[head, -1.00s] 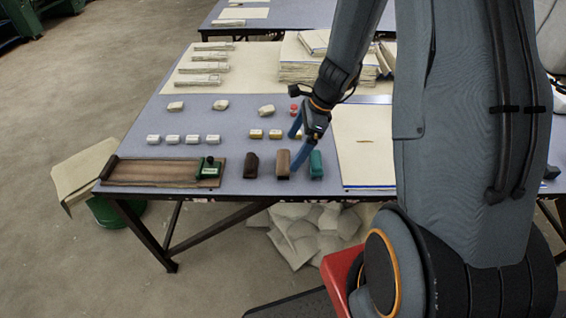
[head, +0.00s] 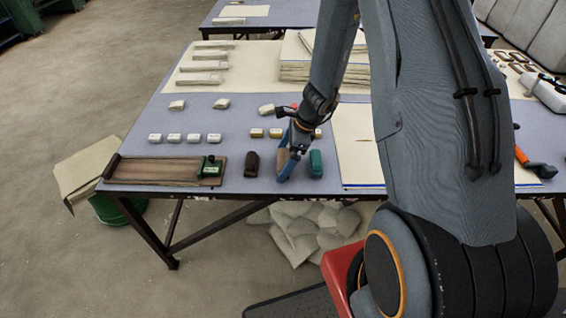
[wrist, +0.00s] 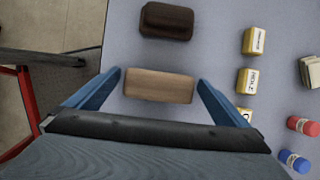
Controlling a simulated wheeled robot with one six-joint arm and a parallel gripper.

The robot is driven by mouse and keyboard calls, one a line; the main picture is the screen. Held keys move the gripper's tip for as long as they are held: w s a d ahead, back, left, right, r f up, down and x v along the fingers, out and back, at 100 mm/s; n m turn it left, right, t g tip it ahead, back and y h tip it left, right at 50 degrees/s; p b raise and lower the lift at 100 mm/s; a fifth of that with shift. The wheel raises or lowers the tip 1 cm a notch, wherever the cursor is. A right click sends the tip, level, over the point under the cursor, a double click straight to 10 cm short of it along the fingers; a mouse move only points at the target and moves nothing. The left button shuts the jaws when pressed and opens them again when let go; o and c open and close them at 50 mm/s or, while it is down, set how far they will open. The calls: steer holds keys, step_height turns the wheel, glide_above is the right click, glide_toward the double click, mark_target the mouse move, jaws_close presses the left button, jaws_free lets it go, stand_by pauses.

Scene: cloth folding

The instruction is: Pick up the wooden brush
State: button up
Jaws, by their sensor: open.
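The wooden brush is a light brown block (wrist: 158,86) in the wrist view, lying on the blue-grey table between the two blue fingers of my gripper (wrist: 158,88). The fingers are wide apart, with a gap at each end of the block. In the head view my gripper (head: 287,165) points down over the brush (head: 282,158), which is partly hidden by the fingers. A dark brown block (head: 251,163) lies to its left and a green block (head: 316,164) to its right. The dark block (wrist: 167,20) also shows in the wrist view.
A wooden board with a green item (head: 150,172) lies at the table's front left. Rows of small white and yellow blocks (head: 257,133) lie behind the brush. A cream sheet (head: 358,150) lies to the right. The table's front edge is close.

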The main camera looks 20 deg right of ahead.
mark_target(283, 158)
steer(key=c, duration=1.1)
steer(key=shift+r, duration=0.1)
step_height(283, 158, up, 10)
steer(key=shift+f+b, duration=0.1)
steer(key=shift+b, duration=0.2)
